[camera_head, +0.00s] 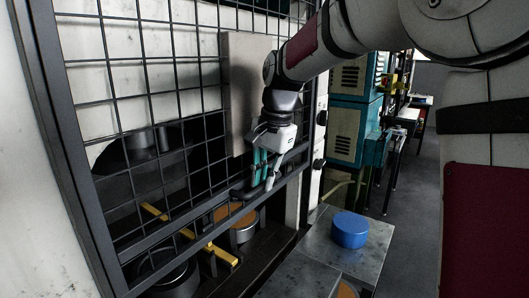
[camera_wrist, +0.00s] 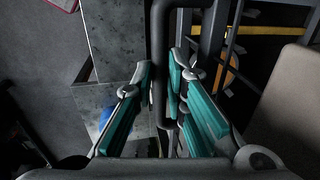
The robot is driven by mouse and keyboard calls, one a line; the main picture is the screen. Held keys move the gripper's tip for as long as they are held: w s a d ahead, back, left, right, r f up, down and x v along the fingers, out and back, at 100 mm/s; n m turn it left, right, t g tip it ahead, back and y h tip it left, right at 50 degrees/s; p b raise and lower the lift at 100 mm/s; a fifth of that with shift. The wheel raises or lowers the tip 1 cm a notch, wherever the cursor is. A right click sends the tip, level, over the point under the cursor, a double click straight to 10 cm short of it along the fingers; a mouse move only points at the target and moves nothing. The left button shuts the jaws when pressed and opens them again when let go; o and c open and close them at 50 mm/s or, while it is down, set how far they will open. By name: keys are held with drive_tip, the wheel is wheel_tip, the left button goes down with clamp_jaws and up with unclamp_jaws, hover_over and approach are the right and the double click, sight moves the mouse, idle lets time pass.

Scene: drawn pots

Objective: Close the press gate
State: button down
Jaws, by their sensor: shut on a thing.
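The press gate (camera_head: 65,130) is a dark metal frame with wire mesh, on the left of the head view. Its lower rail slants up to the right, and dark press parts show behind and below the mesh. My gripper (camera_head: 264,172) is at the right end of this rail. In the wrist view, a dark bar handle (camera_wrist: 158,50) runs between the teal finger pads of my gripper (camera_wrist: 163,88), which is shut on it. The fingers hide part of the handle.
A blue cylinder (camera_head: 349,231) stands on a grey metal block (camera_head: 322,252) in front of the press. A yellow bar (camera_head: 222,254) and an orange-topped round part (camera_head: 243,228) are inside the press. Teal cabinets (camera_head: 345,132) stand behind, with open floor to their right.

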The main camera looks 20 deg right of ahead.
wheel_tip(320, 180, down, 29)
drive_tip(key=b, duration=0.8)
drive_tip(key=shift+b, duration=0.3)
drive_tip(key=shift+s+f, duration=0.1)
drive_tip(key=shift+s, duration=0.05)
drive_tip(key=c, duration=1.7)
unclamp_jaws()
drive_tip(key=shift+o, duration=0.5)
wheel_tip(320, 180, up, 12)
drive_tip(key=s+d, duration=0.1)
drive_tip(key=shift+s+d, duration=0.25)
drive_tip(key=shift+s, duration=0.05)
